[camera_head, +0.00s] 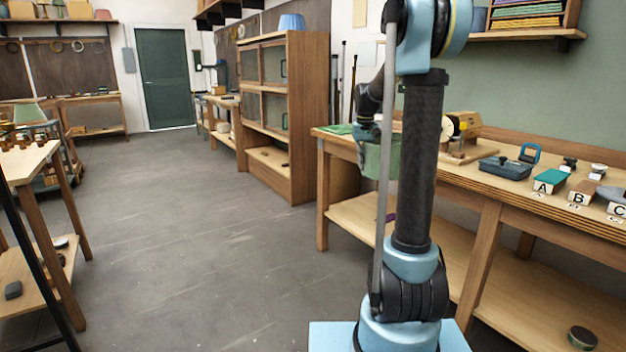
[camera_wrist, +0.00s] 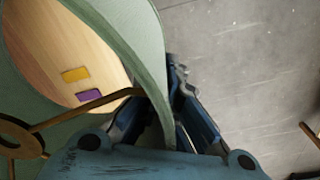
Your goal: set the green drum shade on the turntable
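The green drum shade (camera_head: 380,160) hangs from my gripper (camera_head: 368,132) at the left end of the right workbench, partly hidden behind my arm. In the wrist view the shade (camera_wrist: 150,45) fills the upper left, with its wall running between the fingers of my gripper (camera_wrist: 170,105). My gripper looks shut on that wall near the rim. A brass ring with spokes (camera_wrist: 20,140) shows inside the shade. I cannot pick out the turntable for certain in either view.
The right workbench (camera_head: 460,185) carries a blue tray (camera_head: 505,167), a brass-coloured machine (camera_head: 462,125) and blocks marked A, B and C. Its lower shelf (camera_head: 345,215) lies below the shade. A wooden cabinet (camera_head: 308,110) stands behind. The grey floor (camera_head: 180,220) at left is open.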

